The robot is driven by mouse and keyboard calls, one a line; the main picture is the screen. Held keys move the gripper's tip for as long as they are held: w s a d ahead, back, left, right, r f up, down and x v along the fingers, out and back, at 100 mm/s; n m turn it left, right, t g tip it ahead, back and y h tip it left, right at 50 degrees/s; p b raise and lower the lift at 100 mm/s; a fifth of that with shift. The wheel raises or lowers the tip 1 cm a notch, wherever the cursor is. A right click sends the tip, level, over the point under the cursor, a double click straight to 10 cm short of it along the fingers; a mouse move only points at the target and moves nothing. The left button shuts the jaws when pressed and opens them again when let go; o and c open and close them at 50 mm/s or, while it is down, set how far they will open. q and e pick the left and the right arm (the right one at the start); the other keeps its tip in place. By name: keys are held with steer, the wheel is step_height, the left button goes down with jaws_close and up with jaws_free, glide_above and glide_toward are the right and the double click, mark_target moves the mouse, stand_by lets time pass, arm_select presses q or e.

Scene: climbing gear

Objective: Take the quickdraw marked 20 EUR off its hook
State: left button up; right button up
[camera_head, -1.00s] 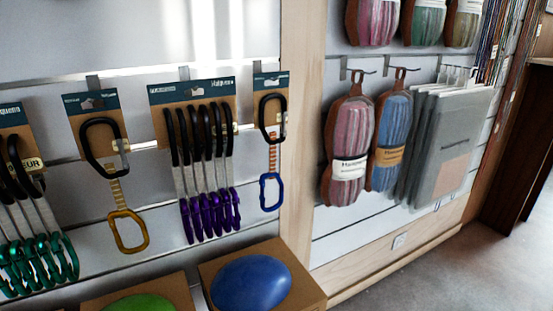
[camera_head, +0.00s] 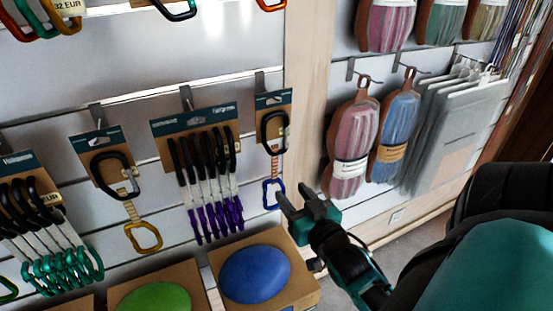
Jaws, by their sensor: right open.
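Several quickdraws hang on cards from hooks on a slatted wall; I cannot read 20 EUR on any of their price tags. A single quickdraw with a blue lower carabiner (camera_head: 273,193) hangs on the right, and one with a yellow lower carabiner (camera_head: 143,237) hangs further left. Between them hangs a bunch with purple lower carabiners (camera_head: 215,218). Green-ended quickdraws (camera_head: 62,268) hang at far left, their tag showing only "EUR". My right gripper (camera_head: 296,194) is open and empty, just right of the blue carabiner; I cannot tell whether they touch. My left gripper is out of view.
Boxes with a blue hold (camera_head: 255,274) and a green hold (camera_head: 152,299) stand below the quickdraws. A wooden post (camera_head: 310,80) separates them from pink (camera_head: 351,150) and blue (camera_head: 398,120) rope bundles and grey packs (camera_head: 455,130). More carabiners hang along the top.

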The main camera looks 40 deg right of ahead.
mark_target(275, 173)
steer(key=b+x, duration=0.1)
steer(key=x, duration=1)
steer(key=shift+w+f, duration=0.1)
steer(key=shift+w, duration=0.3)
jaws_close()
